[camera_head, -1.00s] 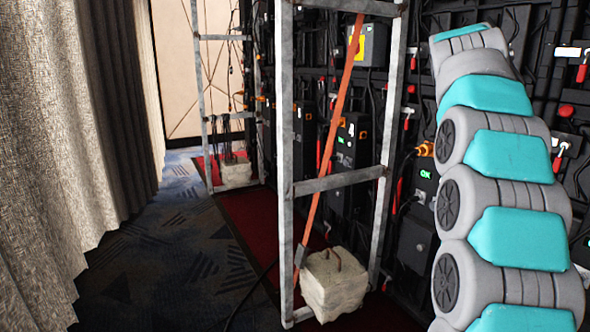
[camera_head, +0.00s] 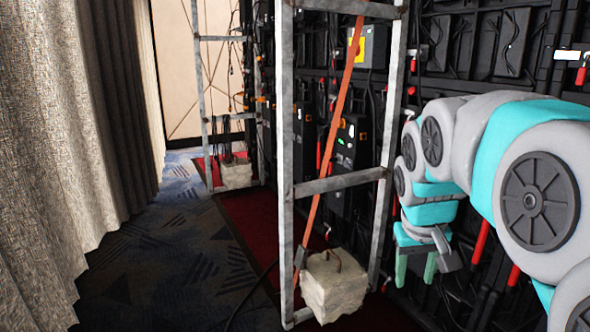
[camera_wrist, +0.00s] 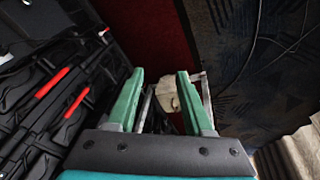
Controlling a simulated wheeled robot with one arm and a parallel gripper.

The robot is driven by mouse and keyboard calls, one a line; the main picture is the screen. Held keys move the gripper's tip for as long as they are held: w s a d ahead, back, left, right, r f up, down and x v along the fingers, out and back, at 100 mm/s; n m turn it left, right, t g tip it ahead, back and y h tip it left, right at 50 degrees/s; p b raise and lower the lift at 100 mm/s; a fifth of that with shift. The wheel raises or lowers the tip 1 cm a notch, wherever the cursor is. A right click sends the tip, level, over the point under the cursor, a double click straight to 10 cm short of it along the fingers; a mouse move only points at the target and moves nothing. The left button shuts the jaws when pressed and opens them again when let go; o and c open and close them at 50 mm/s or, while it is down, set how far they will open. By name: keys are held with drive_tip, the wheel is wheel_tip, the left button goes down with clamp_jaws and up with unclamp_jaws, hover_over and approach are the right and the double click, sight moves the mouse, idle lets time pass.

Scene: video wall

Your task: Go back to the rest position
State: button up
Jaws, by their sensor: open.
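My gripper (camera_head: 415,268) hangs at the right of the head view, pointing down, with its two green fingers apart and nothing between them. My grey and teal arm bends over it from the right edge. In the wrist view my gripper (camera_wrist: 160,90) is also open, with empty space between the fingers. A pale stone-like weight block (camera_wrist: 168,92) lies on the floor beyond the fingertips there. In the head view this block (camera_head: 335,285) stands at the foot of the metal frame, left of my gripper and apart from it.
The metal frame (camera_head: 285,150) with an orange strap (camera_head: 335,130) stands left of my arm. The black video wall back (camera_head: 470,45) with red handles runs close along the right. A grey curtain (camera_head: 70,130) hangs at left. The carpet (camera_head: 180,260) between is clear.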

drive_tip(key=s+a+f+g, duration=0.1)
drive_tip(key=s+f, duration=0.3)
drive_tip(key=s, duration=0.4)
drive_tip(key=s+a+f+g+y, duration=0.1)
drive_tip(key=s+a+f+g, duration=0.1)
drive_tip(key=s+f, duration=0.3)
drive_tip(key=s+a+f+g, duration=0.1)
drive_tip(key=s+a+f, duration=0.2)
drive_tip(key=s, duration=0.9)
drive_tip(key=shift+s+a+f+y, duration=0.3)
drive_tip(key=shift+f+y, duration=0.1)
drive_tip(key=shift+f, duration=0.55)
drive_tip(key=shift+w, duration=0.1)
